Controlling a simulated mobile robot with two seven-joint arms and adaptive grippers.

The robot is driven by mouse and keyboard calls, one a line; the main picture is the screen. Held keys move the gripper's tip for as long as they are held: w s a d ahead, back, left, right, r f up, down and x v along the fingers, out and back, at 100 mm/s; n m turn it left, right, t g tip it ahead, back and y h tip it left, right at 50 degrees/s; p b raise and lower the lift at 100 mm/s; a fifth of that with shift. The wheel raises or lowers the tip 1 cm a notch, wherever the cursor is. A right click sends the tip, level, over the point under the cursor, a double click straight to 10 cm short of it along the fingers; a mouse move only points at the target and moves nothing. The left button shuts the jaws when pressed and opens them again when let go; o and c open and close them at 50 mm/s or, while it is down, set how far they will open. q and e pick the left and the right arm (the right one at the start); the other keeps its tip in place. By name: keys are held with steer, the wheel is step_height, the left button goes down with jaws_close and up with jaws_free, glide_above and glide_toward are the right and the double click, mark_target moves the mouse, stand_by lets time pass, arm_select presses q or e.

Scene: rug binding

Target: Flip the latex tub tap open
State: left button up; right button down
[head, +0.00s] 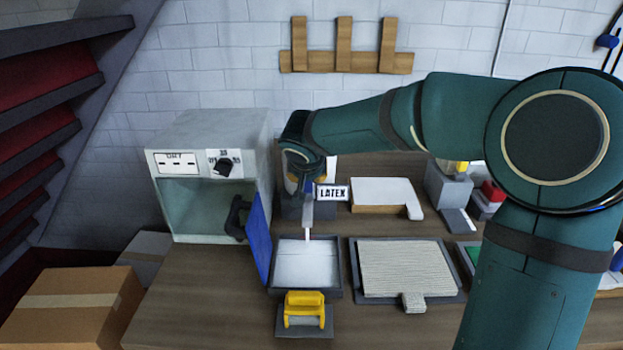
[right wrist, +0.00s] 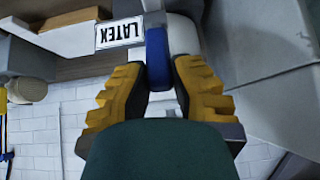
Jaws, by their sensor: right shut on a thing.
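The latex tub (right wrist: 183,35) is pale and carries a white LATEX label (head: 332,192). The label also shows in the right wrist view (right wrist: 119,34). My right gripper (right wrist: 160,82) is at the tub's front, its yellow fingers on both sides of the blue tap lever (right wrist: 157,54) and shut on it. In the head view my right wrist hides most of the tub and the tap. A grey spout piece (head: 308,211) shows below the wrist, with a thin white strip under it, above the tray (head: 338,272). My left gripper is out of view.
A grey cabinet (head: 262,150) stands left, its blue door (head: 259,240) open beside the tray. A yellow holder (head: 304,309) is in front. A ribbed beige rug piece (head: 405,268) lies to the right. A cardboard box (head: 75,305) is at lower left.

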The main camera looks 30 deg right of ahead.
mark_target(307, 187)
steer(key=shift+s+a+f+t+h, duration=0.3)
steer(key=shift+s+t, duration=0.1)
steer(key=shift+t, duration=0.15)
steer(key=shift+s+a+f+t+h, duration=0.2)
steer(key=shift+s+t+h, duration=0.15)
steer(key=shift+t, duration=0.2)
steer(key=shift+s+a+f+t+h, duration=0.3)
steer(key=shift+s+f+t+h, duration=0.35)
steer(key=shift+t, duration=0.55)
steer(key=c, duration=0.8)
jaws_free()
steer(key=shift+a, duration=0.1)
steer(key=v, duration=1.2)
steer(key=shift+f, duration=0.15)
